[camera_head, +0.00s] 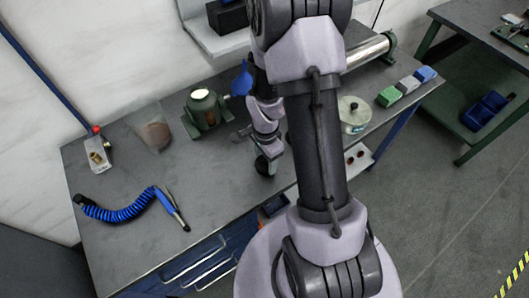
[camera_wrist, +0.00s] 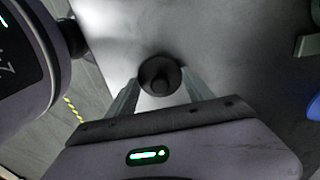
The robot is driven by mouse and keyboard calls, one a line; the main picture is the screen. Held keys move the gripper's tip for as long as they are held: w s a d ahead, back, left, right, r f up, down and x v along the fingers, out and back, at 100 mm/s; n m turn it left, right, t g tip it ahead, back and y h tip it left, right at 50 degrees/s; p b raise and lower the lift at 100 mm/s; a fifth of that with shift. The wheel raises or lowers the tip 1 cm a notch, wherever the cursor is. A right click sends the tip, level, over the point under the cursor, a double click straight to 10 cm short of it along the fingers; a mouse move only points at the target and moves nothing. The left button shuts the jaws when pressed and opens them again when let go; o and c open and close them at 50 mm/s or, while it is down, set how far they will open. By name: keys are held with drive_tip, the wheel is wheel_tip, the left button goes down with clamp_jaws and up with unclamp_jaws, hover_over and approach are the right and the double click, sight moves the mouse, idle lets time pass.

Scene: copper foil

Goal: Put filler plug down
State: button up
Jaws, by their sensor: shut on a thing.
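The filler plug (camera_wrist: 160,70) is a dark round piece with a raised centre, seen end-on in the wrist view. My gripper (camera_wrist: 160,80) is shut on it, with one grey finger on each side. Behind the plug in that view is a plain pale grey surface. In the head view my gripper (camera_head: 265,160) is low over the middle of the grey workbench (camera_head: 110,240), partly beside my own arm. The plug is too small and dark to make out there. I cannot tell whether it touches the bench.
A coiled blue hose (camera_head: 125,212) lies at left. A round white-topped tin (camera_head: 354,114) and coloured blocks (camera_head: 408,84) are at right.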

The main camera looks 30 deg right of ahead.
drive_tip(key=shift+w+d+f, duration=0.15)
drive_tip(key=shift+d+f, duration=0.05)
drive_tip(key=shift+f, duration=0.05)
drive_tip(key=shift+a+f, duration=0.15)
drive_tip(key=shift+a, duration=0.05)
drive_tip(key=o, duration=1.4)
drive_tip(key=shift+d, duration=0.1)
drive_tip(key=shift+c, duration=0.2)
